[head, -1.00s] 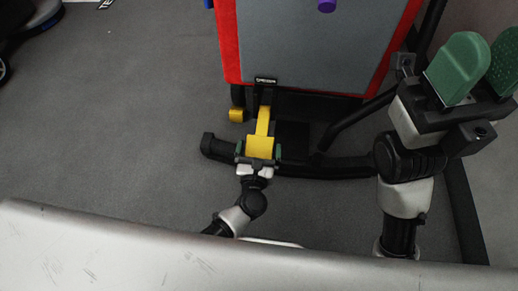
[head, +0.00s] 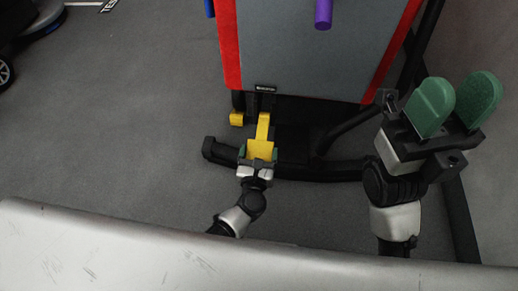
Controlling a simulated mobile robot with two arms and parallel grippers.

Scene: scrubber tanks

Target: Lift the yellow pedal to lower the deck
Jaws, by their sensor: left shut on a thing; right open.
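The yellow pedal (head: 263,128) sticks out low from the back of the grey and red machine (head: 310,50), just above the curved black squeegee bar (head: 315,171). My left gripper (head: 259,152) is shut on the broad near end of the pedal, with a green finger pad at each side. Its fingers cover part of the pedal's edges. My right gripper (head: 452,105) is open and empty, raised at the right, its two green pads apart. The deck cannot be made out in this view.
A second, small yellow part (head: 237,119) sits left of the pedal. A purple handle (head: 323,14) sticks out at the top of the machine. Black tubes (head: 345,132) run at its right. Grey floor (head: 110,130) is clear at the left.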

